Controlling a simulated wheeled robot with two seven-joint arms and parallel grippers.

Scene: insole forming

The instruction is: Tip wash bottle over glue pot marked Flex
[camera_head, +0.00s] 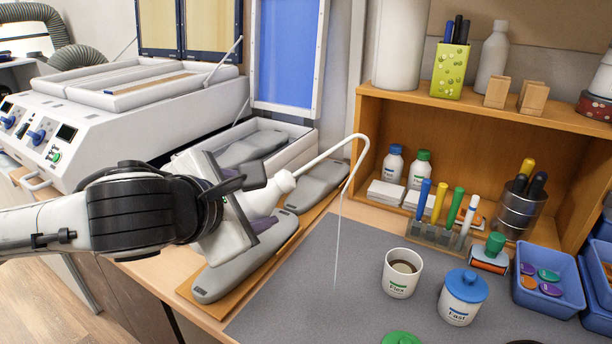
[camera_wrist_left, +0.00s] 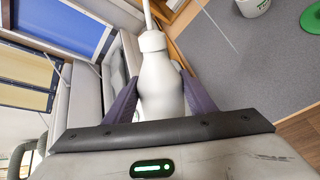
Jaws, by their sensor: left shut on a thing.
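My left gripper (camera_head: 240,204) is shut on the white wash bottle (camera_head: 259,199). The bottle is tilted, with its cap and long bent spout pointing right. In the left wrist view the bottle (camera_wrist_left: 161,85) sits between the two purple fingers. A thin pale line, like a stream, runs from the spout tip down to the grey mat. The open white glue pot marked Flex (camera_head: 400,285) stands upright on the mat, right of this line and apart from it. Dark contents show inside the pot. The spout tip is left of and above the pot. My right gripper is not in view.
A pot marked Fast (camera_head: 458,310) with a blue lid stands right of Flex. A green lid (camera_head: 402,338) lies in front. A pen rack (camera_head: 437,233) and wooden shelf (camera_head: 380,105) stand behind. Grey insole forms (camera_head: 240,262) lie below my arm. The mat's (camera_head: 290,300) left part is clear.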

